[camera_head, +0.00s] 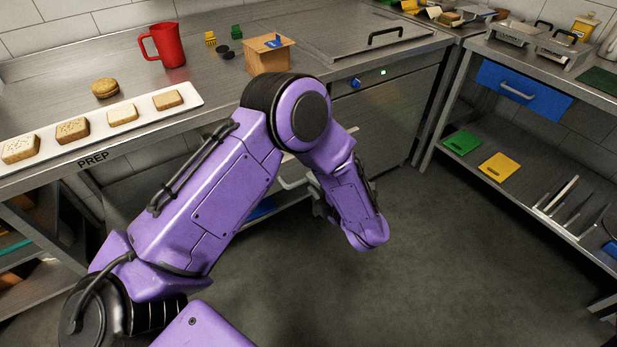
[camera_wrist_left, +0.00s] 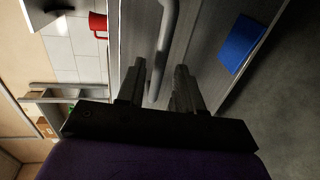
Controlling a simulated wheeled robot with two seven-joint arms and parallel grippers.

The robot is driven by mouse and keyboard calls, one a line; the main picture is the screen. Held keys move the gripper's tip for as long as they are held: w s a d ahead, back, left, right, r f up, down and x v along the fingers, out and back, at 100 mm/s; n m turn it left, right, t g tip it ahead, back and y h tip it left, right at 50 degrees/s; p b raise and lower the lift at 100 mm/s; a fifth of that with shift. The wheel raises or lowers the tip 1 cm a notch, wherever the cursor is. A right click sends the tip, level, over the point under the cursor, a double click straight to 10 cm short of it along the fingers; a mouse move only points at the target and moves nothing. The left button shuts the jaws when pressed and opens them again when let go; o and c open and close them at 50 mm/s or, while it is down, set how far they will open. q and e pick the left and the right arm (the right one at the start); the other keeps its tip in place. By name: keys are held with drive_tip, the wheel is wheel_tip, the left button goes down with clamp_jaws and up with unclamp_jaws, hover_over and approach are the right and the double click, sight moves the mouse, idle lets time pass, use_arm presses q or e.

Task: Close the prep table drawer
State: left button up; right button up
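The prep table (camera_head: 215,92) carries a PREP label on its front edge. Its drawer is mostly hidden behind my left arm in the head view; a pale handle (camera_head: 294,184) shows there beside the arm. In the left wrist view, the grey handle bar (camera_wrist_left: 166,40) stands before a grey front panel (camera_wrist_left: 190,35). My left gripper (camera_wrist_left: 158,70) has its fingers apart, one on each side of the bar; I cannot tell whether they touch it. How far out the drawer stands is unclear. My right gripper is in neither view.
A white tray (camera_head: 190,97) with several bread slices, a red jug (camera_head: 168,45) and a wooden box (camera_head: 268,58) stand on the counter. A blue-fronted drawer (camera_head: 545,102) is in the right table. A blue board (camera_wrist_left: 241,45) lies low beside the panel. The floor (camera_head: 410,270) is clear.

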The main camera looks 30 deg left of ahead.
use_arm(q)
drive_tip(key=shift+x, duration=1.9)
clamp_jaws()
drive_tip(key=shift+a, duration=0.1)
drive_tip(key=r+b+x, duration=0.1)
drive_tip(key=b+x, duration=0.1)
drive_tip(key=x, duration=0.6)
drive_tip(key=r+b+x, duration=0.1)
drive_tip(key=b+x, duration=0.1)
drive_tip(key=x, duration=0.6)
drive_tip(key=r+b+x, duration=0.2)
drive_tip(key=b+x, duration=0.1)
drive_tip(key=x, duration=0.5)
drive_tip(key=shift+w+a+r, duration=0.1)
drive_tip(key=shift+w+a, duration=0.05)
drive_tip(key=shift+a, duration=0.3)
drive_tip(key=shift+w+a+r, duration=0.15)
drive_tip(key=shift+w+a, duration=0.15)
drive_tip(key=shift+a, duration=0.35)
unclamp_jaws()
drive_tip(key=shift+d, duration=0.1)
